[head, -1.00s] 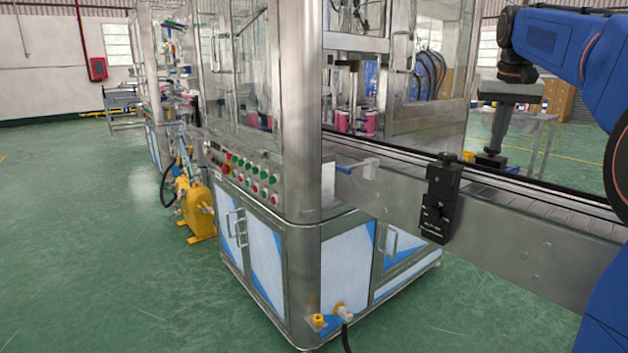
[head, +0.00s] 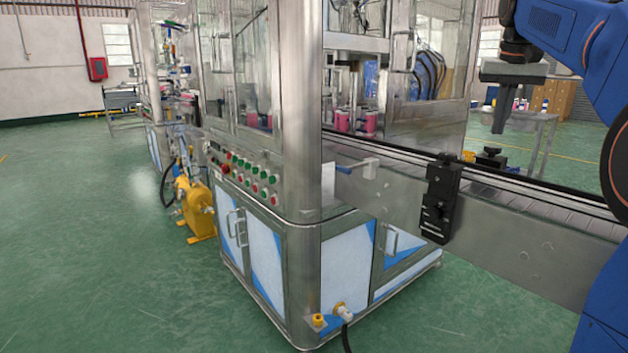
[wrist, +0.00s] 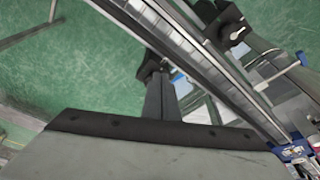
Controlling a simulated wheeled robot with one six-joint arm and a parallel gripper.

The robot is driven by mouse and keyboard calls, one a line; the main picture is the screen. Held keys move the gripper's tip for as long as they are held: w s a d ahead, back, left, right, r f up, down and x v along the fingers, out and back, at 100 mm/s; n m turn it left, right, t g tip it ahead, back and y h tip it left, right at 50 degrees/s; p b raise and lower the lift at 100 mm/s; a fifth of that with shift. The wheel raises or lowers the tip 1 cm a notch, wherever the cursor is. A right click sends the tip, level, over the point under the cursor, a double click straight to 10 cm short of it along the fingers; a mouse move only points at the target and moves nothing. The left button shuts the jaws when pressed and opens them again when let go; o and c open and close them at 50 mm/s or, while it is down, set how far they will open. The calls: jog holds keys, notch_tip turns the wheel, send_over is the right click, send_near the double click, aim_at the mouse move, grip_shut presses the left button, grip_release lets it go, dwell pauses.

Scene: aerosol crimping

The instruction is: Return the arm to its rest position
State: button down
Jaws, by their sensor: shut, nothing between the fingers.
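My blue arm (head: 575,45) is at the upper right of the head view. My gripper (head: 498,128) hangs from it, fingers pointing down, above and behind the conveyor. The fingers are together and hold nothing. In the wrist view the closed fingers (wrist: 162,100) reach out past the dark edge of the gripper body, with the conveyor and the green floor beyond them.
The conveyor (head: 545,198) runs from the lower right into the glazed crimping machine (head: 297,120). Pink-and-white cans (head: 368,122) stand inside it. A black sensor block (head: 438,200) is fixed on the conveyor's near side. Open green floor (head: 95,240) lies to the left.

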jog(key=s+a+f+n, duration=0.1)
jog(key=s+a+f, duration=0.4)
jog(key=s+f, duration=0.6)
jog(key=s+a+f+n+t, duration=0.1)
jog(key=s+a+f, duration=0.4)
jog(key=s+f, duration=0.7)
jog(key=s+a+f+n+t+y, duration=0.1)
jog(key=s+a+f, duration=0.4)
jog(key=s+f, duration=0.6)
notch_tip(320, 180, down, 2)
jog(key=shift+s+a+n, duration=0.25)
jog(key=shift+s+n, duration=0.05)
jog(key=shift+n, duration=0.3)
